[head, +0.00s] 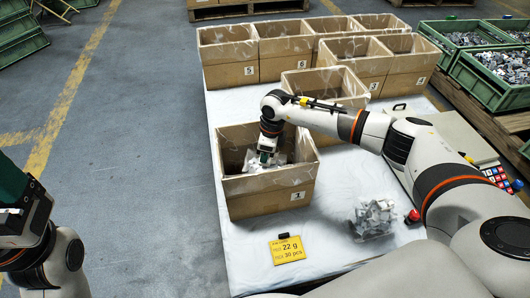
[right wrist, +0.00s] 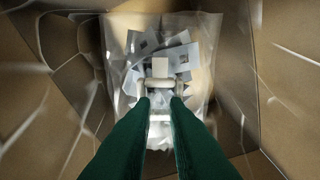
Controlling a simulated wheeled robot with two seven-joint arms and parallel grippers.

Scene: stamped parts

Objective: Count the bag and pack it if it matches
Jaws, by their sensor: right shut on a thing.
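My right gripper (head: 264,158) reaches down into the open cardboard box marked 1 (head: 268,207). In the right wrist view its two green fingers (right wrist: 160,104) are shut on the pale top of a clear bag of grey stamped parts (right wrist: 165,55). The bag is inside the box; whether it rests on the bottom is unclear. A second clear bag of parts (head: 372,219) lies on the white table to the right of box 1. A yellow card (head: 287,250) reads 22 g and 30 pcs. My left gripper (head: 22,205) is partly in view at the left edge, its jaws unclear.
More open cardboard boxes, with 5 (head: 230,62) and 6 (head: 286,52) among them, stand behind box 1. A scale with a keypad (head: 497,177) is at the right, partly behind my right arm. A small red-capped item (head: 412,217) stands near the loose bag. Green crates of parts (head: 494,76) are at far right.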

